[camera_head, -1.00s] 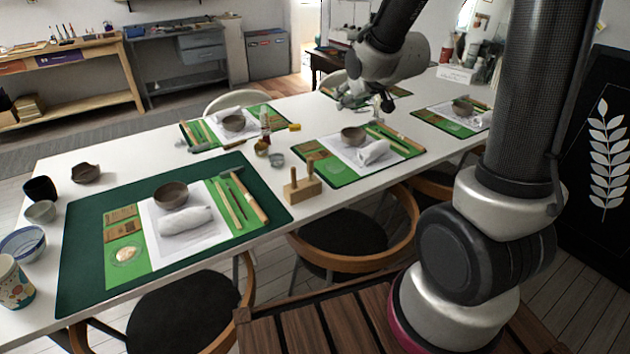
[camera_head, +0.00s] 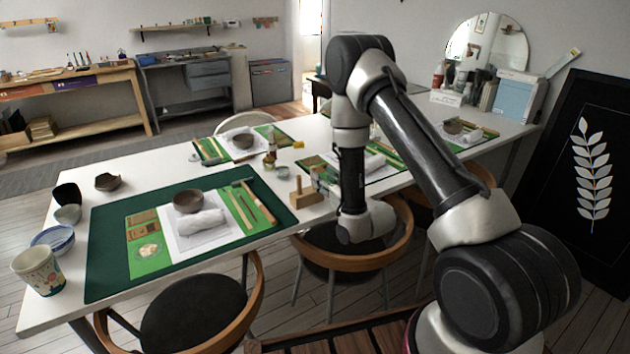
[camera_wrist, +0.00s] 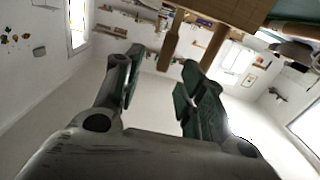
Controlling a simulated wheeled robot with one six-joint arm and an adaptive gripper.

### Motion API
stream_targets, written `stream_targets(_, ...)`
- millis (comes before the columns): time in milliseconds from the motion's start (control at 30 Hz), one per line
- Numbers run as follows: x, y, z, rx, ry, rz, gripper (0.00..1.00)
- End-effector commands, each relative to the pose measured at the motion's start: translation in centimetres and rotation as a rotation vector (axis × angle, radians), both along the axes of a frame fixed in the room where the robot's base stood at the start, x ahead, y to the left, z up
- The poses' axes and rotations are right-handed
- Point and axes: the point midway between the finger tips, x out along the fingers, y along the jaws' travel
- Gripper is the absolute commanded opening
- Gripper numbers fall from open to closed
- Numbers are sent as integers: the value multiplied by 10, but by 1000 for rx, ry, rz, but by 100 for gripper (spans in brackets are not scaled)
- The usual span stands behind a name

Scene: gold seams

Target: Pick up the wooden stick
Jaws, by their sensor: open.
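A wooden block (camera_head: 307,198) with upright wooden sticks stands at the table's front edge. One wooden stick (camera_head: 299,184) shows at its left; my gripper (camera_head: 325,181) partly covers the rest. In the wrist view the block (camera_wrist: 235,12) appears upside down at the top, with one wooden stick (camera_wrist: 172,42) and a second stick (camera_wrist: 214,48) pointing downward. My gripper (camera_wrist: 161,62) is open and empty. Its dark green fingers point toward the block, and the first stick appears between the fingertips or just beyond them; I cannot tell the exact depth.
A dark green mat (camera_head: 105,235) left of the block holds a bowl (camera_head: 188,201), a white roll (camera_head: 201,222) and several tools. Cups and bowls stand at the table's left end. Small jars and a bottle (camera_head: 270,157) are behind the block. Chairs (camera_head: 205,310) stand along the front.

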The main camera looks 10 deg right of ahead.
Motion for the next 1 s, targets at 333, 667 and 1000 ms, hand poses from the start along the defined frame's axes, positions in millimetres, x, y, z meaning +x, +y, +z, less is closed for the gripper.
stream_targets(333, 46, 20, 6, 0, -1, 0, 40)
stream_targets(667, 53, 22, 6, -1, 2, 0, 38)
stream_targets(1000, 53, 22, 6, 0, 1, 0, 3)
